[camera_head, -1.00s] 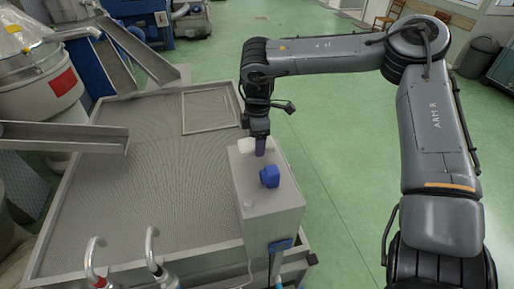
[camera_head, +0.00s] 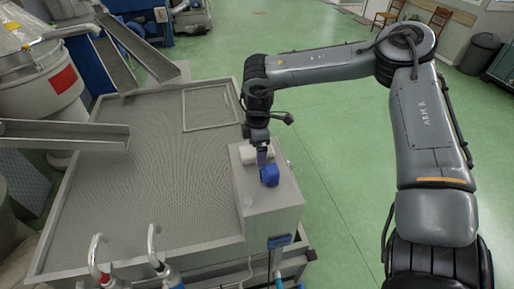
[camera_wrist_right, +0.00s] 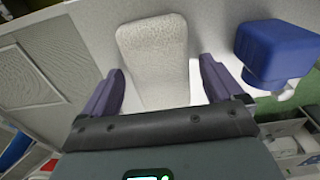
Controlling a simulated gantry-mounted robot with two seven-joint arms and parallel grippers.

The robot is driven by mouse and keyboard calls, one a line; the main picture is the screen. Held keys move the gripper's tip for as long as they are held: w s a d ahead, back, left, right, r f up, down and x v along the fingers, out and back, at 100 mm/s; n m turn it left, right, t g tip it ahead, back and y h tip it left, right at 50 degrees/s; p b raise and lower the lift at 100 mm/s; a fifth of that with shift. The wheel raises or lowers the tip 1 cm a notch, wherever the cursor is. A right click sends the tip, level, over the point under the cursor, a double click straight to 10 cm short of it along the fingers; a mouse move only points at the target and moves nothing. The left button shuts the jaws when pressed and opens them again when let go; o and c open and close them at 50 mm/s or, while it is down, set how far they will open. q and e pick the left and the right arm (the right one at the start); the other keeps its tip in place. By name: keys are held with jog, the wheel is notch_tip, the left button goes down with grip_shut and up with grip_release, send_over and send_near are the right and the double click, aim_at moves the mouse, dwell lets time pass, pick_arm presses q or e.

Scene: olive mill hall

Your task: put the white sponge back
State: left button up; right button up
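The white sponge (camera_head: 250,157) lies on top of a grey box (camera_head: 272,222) at the right side of the large grey tray. In the right wrist view it is a pale, rounded slab (camera_wrist_right: 153,48) on the light top surface. My right gripper (camera_head: 262,155) is over the sponge, pointing down. In the right wrist view its two purple fingers (camera_wrist_right: 161,80) stand either side of the sponge, with a narrow gap on each side. It looks open. The fingers hide part of the sponge in the head view. My left gripper is not in view.
A blue knob-like part (camera_head: 269,175) stands on the box just in front of the sponge; it is close to the right finger in the wrist view (camera_wrist_right: 277,52). The large grey tray (camera_head: 140,180) is left of the box. Green floor (camera_head: 345,190) is clear at right.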

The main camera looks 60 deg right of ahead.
jog(key=shift+r, duration=0.5)
notch_tip(320, 180, up, 11)
jog(key=b, duration=0.2)
jog(key=shift+s+r, duration=0.1)
dwell(0.4)
